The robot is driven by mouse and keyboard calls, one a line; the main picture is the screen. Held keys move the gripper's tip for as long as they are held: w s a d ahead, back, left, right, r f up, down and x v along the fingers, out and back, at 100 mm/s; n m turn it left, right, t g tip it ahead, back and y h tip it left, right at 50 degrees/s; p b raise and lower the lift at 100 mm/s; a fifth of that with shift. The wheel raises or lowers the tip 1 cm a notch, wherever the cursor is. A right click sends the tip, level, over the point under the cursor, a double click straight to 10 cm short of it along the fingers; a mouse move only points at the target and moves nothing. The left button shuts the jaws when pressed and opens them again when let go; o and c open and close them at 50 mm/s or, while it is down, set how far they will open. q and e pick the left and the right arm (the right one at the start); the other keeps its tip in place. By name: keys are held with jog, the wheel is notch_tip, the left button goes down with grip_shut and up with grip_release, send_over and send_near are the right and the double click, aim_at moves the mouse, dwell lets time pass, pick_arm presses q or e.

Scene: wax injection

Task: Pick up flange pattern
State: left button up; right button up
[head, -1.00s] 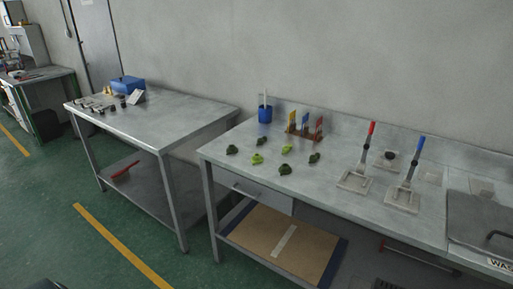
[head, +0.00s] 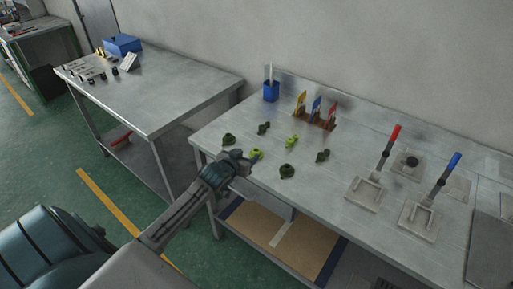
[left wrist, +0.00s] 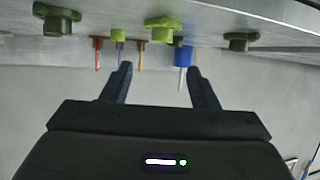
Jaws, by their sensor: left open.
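Several small green flange patterns lie on the right metal table. Two are bright green: a nearer one (head: 257,154) and one farther back (head: 292,141). The dark green ones are at the left (head: 229,140), at the back (head: 263,128), at the front (head: 287,171) and at the right (head: 322,156). My left gripper (head: 238,159) is open and empty at the table's front edge, close to the nearer bright green pattern and partly covering it. In the left wrist view, the bright green pattern (left wrist: 163,25) appears beyond the open fingers, with dark green ones to either side.
Behind the patterns stand a blue cup (head: 271,92) and a rack with coloured tools (head: 315,116). Red-handled (head: 378,168) and blue-handled (head: 432,197) devices stand to the right. The left table (head: 180,98) holds a blue box (head: 122,44) and small parts.

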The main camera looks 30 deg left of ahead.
aim_at(255, 150)
pick_arm(q)
jog(key=x, duration=0.4)
jog(key=shift+w+f+p, duration=0.15)
jog(key=shift+w+p, duration=0.1)
jog(key=shift+p, duration=0.15)
jog(key=shift+w+a+f, duration=0.1)
jog(key=shift+w+f, duration=0.1)
jog(key=shift+w, duration=0.15)
jog(key=shift+w+a+f+p, duration=0.1)
jog(key=shift+w+f+p, duration=0.05)
jog(key=shift+w+p, duration=0.15)
jog(key=x, duration=0.1)
jog(key=p+x, duration=0.1)
jog(key=x, duration=0.1)
jog(key=shift+s+f, duration=0.15)
jog(key=shift+f, duration=0.1)
jog(key=shift+w+f, duration=0.35)
jog(key=shift+w, duration=0.2)
pick_arm(e)
jog(key=r, duration=0.2)
jog(key=shift+a+r, duration=0.25)
jog(key=shift+r, duration=0.1)
pick_arm(q)
jog(key=shift+s, duration=0.1)
jog(key=shift+c, duration=0.2)
jog(key=c, duration=1)
pick_arm(e)
jog(key=shift+s+d, duration=0.1)
jog(key=shift+d, duration=0.15)
